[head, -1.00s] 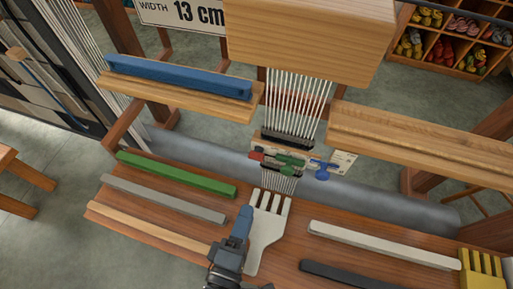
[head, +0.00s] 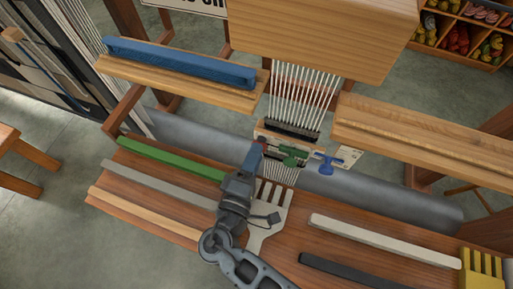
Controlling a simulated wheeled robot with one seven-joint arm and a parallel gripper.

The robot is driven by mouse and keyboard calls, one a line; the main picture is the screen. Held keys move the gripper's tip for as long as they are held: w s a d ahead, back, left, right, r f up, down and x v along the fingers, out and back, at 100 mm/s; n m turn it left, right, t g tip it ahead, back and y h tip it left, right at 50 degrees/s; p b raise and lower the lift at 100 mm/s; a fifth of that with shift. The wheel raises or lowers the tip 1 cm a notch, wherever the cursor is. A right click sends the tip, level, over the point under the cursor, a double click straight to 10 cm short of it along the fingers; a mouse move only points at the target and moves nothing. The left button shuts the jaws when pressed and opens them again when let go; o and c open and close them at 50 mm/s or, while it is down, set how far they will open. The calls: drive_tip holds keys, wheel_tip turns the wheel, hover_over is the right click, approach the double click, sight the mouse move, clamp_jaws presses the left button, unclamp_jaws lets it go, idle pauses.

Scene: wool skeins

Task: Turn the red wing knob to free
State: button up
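The red wing knob (head: 263,142) is at the left end of a small panel low on the hanging warp threads. Only a small part of it shows above my gripper. My gripper (head: 254,157) is right at the red knob, reaching up from the bench. I cannot tell whether it touches the knob, and its fingers are too small and hidden to show whether they are open or shut. A green knob (head: 290,152) and a blue knob (head: 326,163) sit to the right of the red one.
A pale fork-like beater (head: 270,214) lies on the bench just below my gripper. Green (head: 170,160) and grey (head: 160,184) bars lie to the left, a white bar (head: 380,240) to the right. A wooden block (head: 320,35) overhangs the threads.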

drive_tip(key=shift+x, duration=0.9)
clamp_jaws()
